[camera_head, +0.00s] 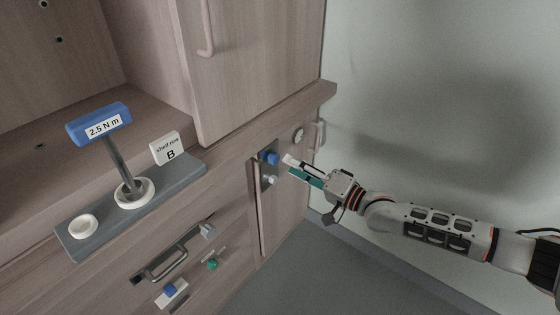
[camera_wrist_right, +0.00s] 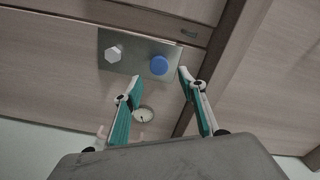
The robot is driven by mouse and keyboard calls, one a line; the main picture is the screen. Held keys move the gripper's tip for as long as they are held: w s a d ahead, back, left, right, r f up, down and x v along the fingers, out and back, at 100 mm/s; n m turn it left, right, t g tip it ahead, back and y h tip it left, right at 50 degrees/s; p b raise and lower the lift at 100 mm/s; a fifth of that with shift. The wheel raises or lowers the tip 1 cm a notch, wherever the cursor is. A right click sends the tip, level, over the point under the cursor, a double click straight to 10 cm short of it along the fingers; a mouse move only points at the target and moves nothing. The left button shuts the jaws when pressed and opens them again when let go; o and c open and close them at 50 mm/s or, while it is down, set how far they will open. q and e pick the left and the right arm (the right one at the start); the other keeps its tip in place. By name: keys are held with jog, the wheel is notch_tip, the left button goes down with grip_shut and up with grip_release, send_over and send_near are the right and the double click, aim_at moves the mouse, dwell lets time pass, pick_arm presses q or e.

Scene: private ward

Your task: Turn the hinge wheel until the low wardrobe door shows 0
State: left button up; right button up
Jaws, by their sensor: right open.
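The low wardrobe door (camera_head: 266,232) is a narrow wooden panel and looks closed. A grey metal plate (camera_head: 267,169) on it carries a round blue knob (camera_head: 269,158) and a pale hexagonal knob (camera_head: 270,180). In the right wrist view the blue knob (camera_wrist_right: 159,65) and the hexagonal knob (camera_wrist_right: 113,54) show on the plate. A small round dial (camera_head: 298,134) with a dark pointer also shows there (camera_wrist_right: 143,115); its reading is too small to tell. My right gripper (camera_head: 289,165) is open and empty, its fingertips just short of the blue knob. My left gripper is out of view.
A grey tray (camera_head: 100,234) on the ledge holds a blue-headed tool (camera_head: 100,124) marked 2.5 N m and a shelf row B card (camera_head: 166,148). Drawer fittings (camera_head: 175,258) jut out below. An upper door handle (camera_head: 207,28) projects above. Floor at right is clear.

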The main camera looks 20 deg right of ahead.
aim_at(278, 159)
jog(key=x, duration=0.2)
jog(key=b+x, duration=0.1)
jog(key=shift+w+a+f, duration=0.25)
jog(key=shift+w+f, duration=0.05)
jog(key=shift+w, duration=0.05)
jog(key=shift+w+a+r, duration=0.2)
jog(key=shift+w+a, duration=0.15)
jog(key=shift+w, duration=0.4)
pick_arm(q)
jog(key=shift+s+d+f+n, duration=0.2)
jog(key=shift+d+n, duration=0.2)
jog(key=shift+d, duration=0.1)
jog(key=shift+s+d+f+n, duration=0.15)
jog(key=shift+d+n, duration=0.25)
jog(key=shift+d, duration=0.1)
pick_arm(e)
jog(key=c, duration=1.1)
